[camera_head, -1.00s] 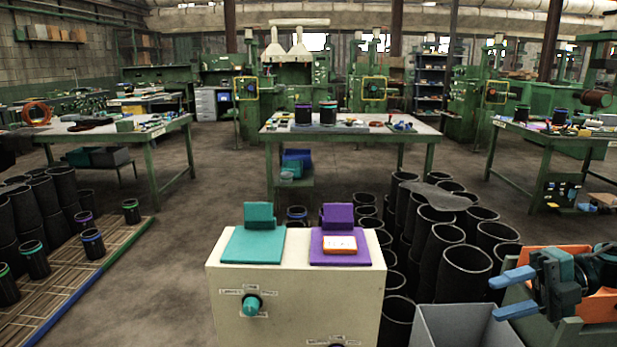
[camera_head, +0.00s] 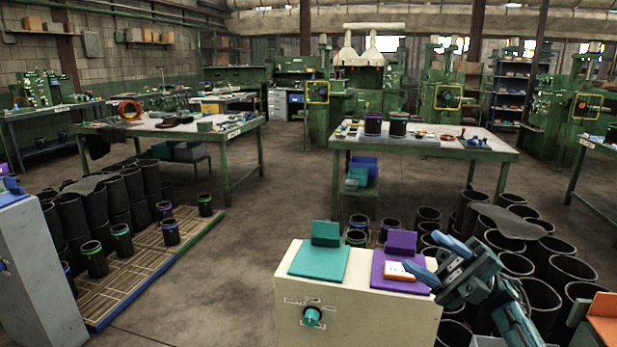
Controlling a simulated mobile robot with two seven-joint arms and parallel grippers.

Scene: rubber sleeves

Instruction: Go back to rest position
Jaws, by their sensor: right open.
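My right gripper (camera_head: 424,254) is open, with its two blue fingers apart and nothing between them. In the picture it lies over the right side of the cream machine box (camera_head: 350,317), and one fingertip overlaps the edge of the purple pad (camera_head: 394,283). I cannot tell how high it is above the pad. An orange-framed white card (camera_head: 398,271) lies on the purple pad. A teal pad (camera_head: 318,264) lies on the box to its left. My left gripper is not in view.
Many black sleeves (camera_head: 551,256) stand right of the box. A slatted pallet (camera_head: 140,262) with banded sleeves is at left, beside a grey cabinet (camera_head: 40,280). Workbenches (camera_head: 425,150) stand behind. Bare floor (camera_head: 245,230) lies between pallet and box. An orange part (camera_head: 604,325) is at lower right.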

